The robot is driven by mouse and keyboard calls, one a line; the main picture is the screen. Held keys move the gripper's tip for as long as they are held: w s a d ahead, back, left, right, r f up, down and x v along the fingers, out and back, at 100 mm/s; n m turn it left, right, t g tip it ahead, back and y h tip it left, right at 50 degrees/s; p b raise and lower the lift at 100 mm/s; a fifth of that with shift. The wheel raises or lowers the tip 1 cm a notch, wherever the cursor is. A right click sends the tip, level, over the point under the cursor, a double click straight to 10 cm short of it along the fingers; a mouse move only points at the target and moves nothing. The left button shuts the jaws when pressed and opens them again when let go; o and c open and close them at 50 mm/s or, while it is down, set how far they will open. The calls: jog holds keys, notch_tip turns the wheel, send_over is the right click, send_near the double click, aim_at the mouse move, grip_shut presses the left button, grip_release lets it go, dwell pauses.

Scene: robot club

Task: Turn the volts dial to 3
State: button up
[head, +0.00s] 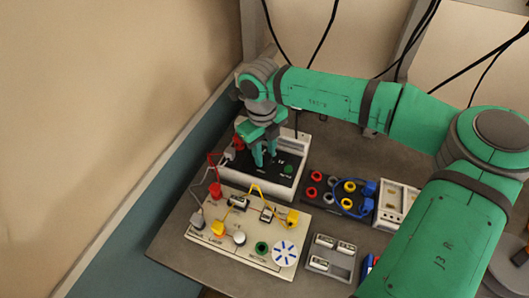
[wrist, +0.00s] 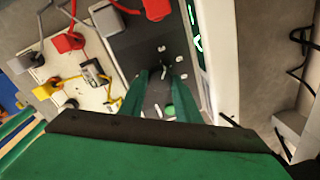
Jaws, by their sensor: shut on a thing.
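The power supply (head: 287,179) is a white box with a black front panel at the back left of the table. My gripper (head: 264,158) points down at this panel, with its fingers shut on a dial there. I cannot read the numbers or the pointer. A green-lit display (wrist: 195,28) shows at the panel's edge, only partly in view.
A cream circuit board (head: 225,245) with yellow, red and grey leads lies in front of the supply. A black socket board (head: 325,205) with a blue lead and a grey tray (head: 332,270) of parts stand to the right. The wall is close on the left.

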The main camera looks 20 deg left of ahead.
aim_at(264, 158)
jog(key=shift+n, duration=1.5)
jog(key=o, duration=1.1)
jog(key=shift+s+r, duration=0.2)
jog(key=shift+r, duration=2.5)
jog(key=shift+s+r, duration=0.15)
jog(key=shift+r, duration=2.55)
jog(key=shift+w, duration=0.1)
